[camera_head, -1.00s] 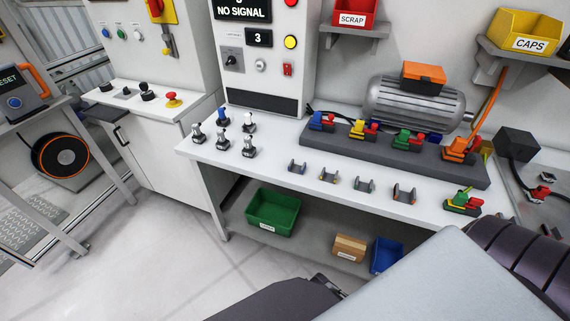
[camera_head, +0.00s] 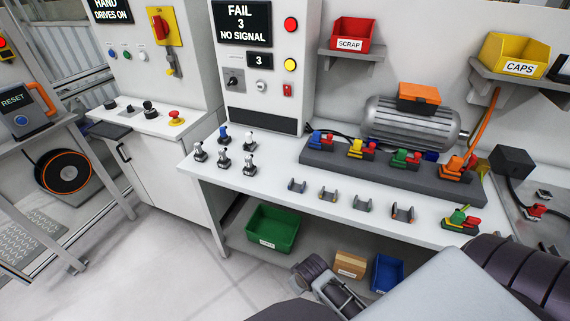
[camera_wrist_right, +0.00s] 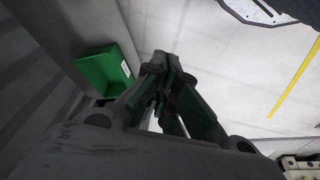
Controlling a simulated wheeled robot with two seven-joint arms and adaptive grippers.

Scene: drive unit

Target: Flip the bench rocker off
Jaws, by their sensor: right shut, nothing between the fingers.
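A small red rocker switch (camera_head: 287,90) sits on the front of the white test cabinet (camera_head: 262,108), right of a round white button and below the yellow button. Which way it is tipped is too small to tell. My right gripper (camera_wrist_right: 163,72) is shut and empty in the right wrist view. It points past a green bin (camera_wrist_right: 105,68) toward the pale floor, away from the cabinet. In the head view, grey parts of my arm show low in the middle, below the bench; the fingertips cannot be made out there. My left gripper is not in view.
The cabinet display (camera_head: 240,23) reads FAIL 3 NO SIGNAL. The bench top (camera_head: 270,185) holds several plungers, cradles and a dark rack of coloured clamps, with a motor (camera_head: 412,125) behind. The left console has a red mushroom button (camera_head: 176,118). Bins stand on the lower shelf.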

